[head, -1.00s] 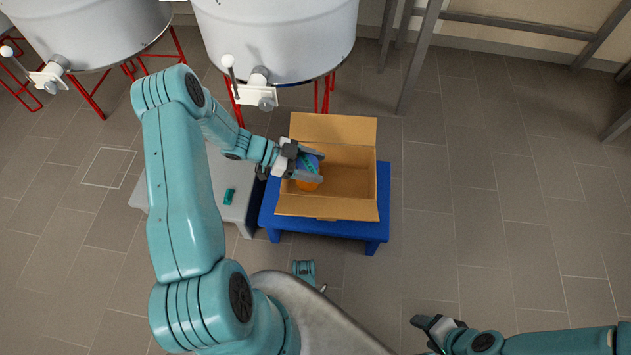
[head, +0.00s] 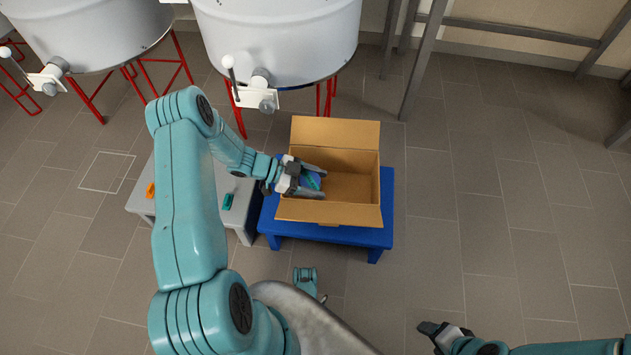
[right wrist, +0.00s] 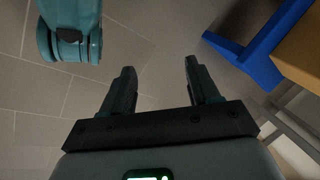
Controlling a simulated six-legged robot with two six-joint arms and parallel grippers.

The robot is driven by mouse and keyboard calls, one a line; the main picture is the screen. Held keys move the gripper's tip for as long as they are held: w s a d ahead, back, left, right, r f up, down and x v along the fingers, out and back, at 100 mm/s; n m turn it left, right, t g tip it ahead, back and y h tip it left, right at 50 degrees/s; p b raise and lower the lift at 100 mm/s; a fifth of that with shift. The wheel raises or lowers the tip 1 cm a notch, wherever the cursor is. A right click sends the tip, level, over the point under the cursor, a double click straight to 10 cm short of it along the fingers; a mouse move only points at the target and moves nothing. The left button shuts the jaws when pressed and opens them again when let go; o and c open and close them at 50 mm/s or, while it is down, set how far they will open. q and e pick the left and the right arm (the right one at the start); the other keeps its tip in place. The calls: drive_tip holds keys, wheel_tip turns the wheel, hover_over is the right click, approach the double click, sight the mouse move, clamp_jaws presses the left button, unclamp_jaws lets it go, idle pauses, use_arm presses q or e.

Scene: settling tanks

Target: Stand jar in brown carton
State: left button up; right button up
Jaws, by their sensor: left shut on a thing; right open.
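The brown carton (head: 335,213) stands open on a blue stool, its back flap raised. My left gripper (head: 319,182) reaches over the carton's left side and is shut on the jar (head: 311,180). The jar shows a blue top between the fingers; its orange body, seen earlier, is now hidden by the gripper and carton. I cannot tell whether the jar touches the carton's floor. My right gripper (head: 440,332) is empty, low at the right, far from the carton; its fingers (right wrist: 160,85) stand apart in the right wrist view.
The blue stool (head: 376,235) carries the carton. A grey stool (head: 240,215) beside it holds a teal object (head: 228,201) and an orange object (head: 150,190). White tanks (head: 275,40) on red legs stand behind. The floor to the right is clear.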

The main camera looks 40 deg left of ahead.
use_arm(q)
drive_tip(key=shift+f, duration=0.25)
use_arm(e)
drive_tip(key=shift+w+f, duration=0.15)
drive_tip(key=shift+f, duration=0.1)
use_arm(q)
drive_tip(key=o, duration=1.1)
drive_tip(key=shift+f, duration=0.1)
drive_tip(key=shift+o, duration=0.2)
drive_tip(key=shift+r, duration=0.3)
drive_tip(key=shift+r+p, duration=0.65)
drive_tip(key=shift+p, duration=0.1)
drive_tip(key=p+v, duration=0.3)
drive_tip(key=v, duration=0.8)
drive_tip(key=shift+s+a, duration=0.3)
drive_tip(key=shift+a, duration=0.05)
use_arm(e)
drive_tip(key=shift+g, duration=0.3)
drive_tip(key=shift+s+a+r, duration=0.15)
drive_tip(key=shift+s+r, duration=0.2)
drive_tip(key=shift+r, duration=0.45)
drive_tip(key=shift+s+a+r, duration=0.1)
drive_tip(key=shift+s+r, duration=0.3)
drive_tip(key=shift+r, duration=0.35)
drive_tip(key=shift+s+a+r, duration=0.15)
drive_tip(key=shift+s+r, duration=0.2)
drive_tip(key=shift+r, duration=0.45)
